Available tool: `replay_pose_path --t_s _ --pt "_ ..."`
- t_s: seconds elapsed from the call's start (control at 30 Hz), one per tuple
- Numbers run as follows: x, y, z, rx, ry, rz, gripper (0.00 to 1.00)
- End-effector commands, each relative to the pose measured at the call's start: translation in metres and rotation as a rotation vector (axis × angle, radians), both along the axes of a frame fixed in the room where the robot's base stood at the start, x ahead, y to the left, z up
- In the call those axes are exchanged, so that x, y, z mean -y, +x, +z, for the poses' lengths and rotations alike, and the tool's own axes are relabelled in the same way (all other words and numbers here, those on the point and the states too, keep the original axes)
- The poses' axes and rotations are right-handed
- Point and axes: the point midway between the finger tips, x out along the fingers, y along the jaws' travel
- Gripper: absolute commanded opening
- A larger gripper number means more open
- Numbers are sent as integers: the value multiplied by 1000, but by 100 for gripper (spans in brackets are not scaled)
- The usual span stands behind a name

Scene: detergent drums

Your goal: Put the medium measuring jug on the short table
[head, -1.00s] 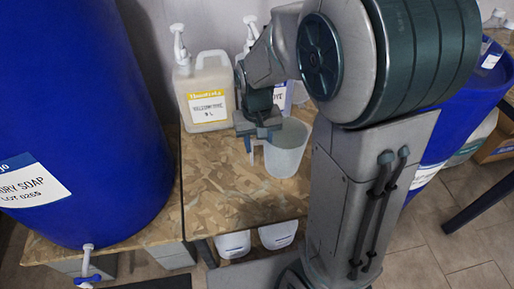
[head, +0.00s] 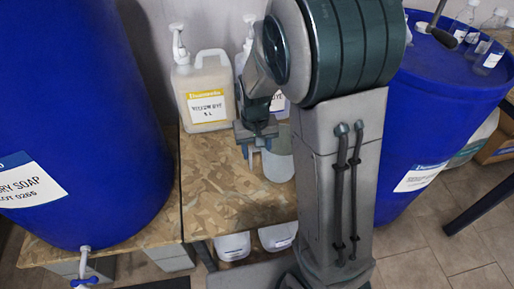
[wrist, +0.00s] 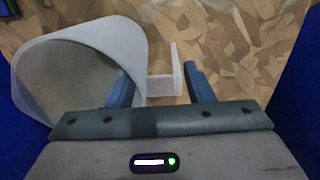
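A translucent white measuring jug (head: 279,168) stands upright on a wood-chip table (head: 215,190); my arm hides part of it in the head view. In the wrist view the jug (wrist: 80,75) fills the upper left, its open mouth showing, with its handle (wrist: 177,70) pointing right. My gripper (head: 259,152) is at the jug's handle side. In the wrist view my gripper (wrist: 160,88) is open, the handle between its fingers, with a gap to the right finger. The left finger overlaps the jug's wall; contact cannot be told. Which table is the short one is unclear.
A yellow-labelled pump jug (head: 207,95) stands at the table's back. A large blue drum (head: 80,110) is at left, another blue drum (head: 440,95) at right with bottles on top. White containers (head: 233,246) sit below the table's front edge. The table's front left is bare.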

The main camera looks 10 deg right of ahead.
Motion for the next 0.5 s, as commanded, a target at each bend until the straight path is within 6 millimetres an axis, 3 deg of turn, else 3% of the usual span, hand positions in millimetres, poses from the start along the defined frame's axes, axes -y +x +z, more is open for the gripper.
replay_pose_path --t_s 0.33,0.5 --pt "0 0 2 0 0 0 59" --pt "-1 1 21 4 1 0 59"
